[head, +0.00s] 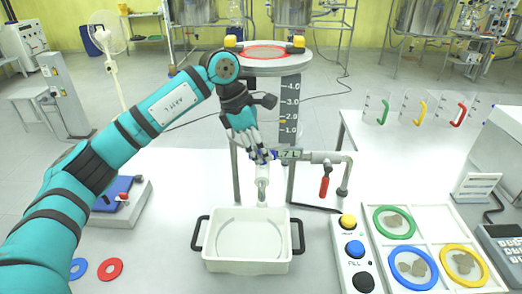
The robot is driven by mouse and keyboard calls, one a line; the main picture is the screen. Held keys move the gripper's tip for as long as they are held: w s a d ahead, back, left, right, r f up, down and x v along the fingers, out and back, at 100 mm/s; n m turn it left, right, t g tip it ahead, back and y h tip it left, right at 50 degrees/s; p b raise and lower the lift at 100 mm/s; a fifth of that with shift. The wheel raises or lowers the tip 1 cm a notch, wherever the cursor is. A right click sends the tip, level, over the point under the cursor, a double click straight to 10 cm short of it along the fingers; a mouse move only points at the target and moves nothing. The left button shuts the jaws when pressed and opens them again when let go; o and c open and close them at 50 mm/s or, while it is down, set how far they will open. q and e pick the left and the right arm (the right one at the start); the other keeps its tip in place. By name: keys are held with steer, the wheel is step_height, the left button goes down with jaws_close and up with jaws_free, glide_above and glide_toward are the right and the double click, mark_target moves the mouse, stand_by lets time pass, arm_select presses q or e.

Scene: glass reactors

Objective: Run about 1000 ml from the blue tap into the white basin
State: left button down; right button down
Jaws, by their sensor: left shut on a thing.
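The white basin (212,248) with two dark side handles stands on the white table, and nothing can be made out inside it. A pale tap spout (262,188) points down above the basin's back part. My left gripper (263,152) is at the tap, shut on its blue handle (274,155), which is mostly hidden by the fingers. No stream shows below the spout. The vessel behind has a dark scale (291,103) marked 1.0 to 4.0, with a yellow marker between 1.0 and 2.0. My right gripper is not in view.
A second tap with a red handle (325,186) sits right of the spout. A button box (352,258) stands right of the basin. Beyond it is a tray with coloured rings (394,222). Colour-handled jugs (419,108) stand at back right. A red ring (110,269) lies left.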

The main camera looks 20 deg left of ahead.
arm_select(q)
steer(key=shift+w+r, duration=0.1)
steer(key=shift+r, duration=0.05)
stand_by(0.4)
steer(key=c, duration=1.2)
jaws_free()
steer(key=shift+o, duration=0.2)
steer(key=v, duration=0.7)
steer(key=shift+a+r, duration=0.15)
steer(key=shift+a, duration=0.05)
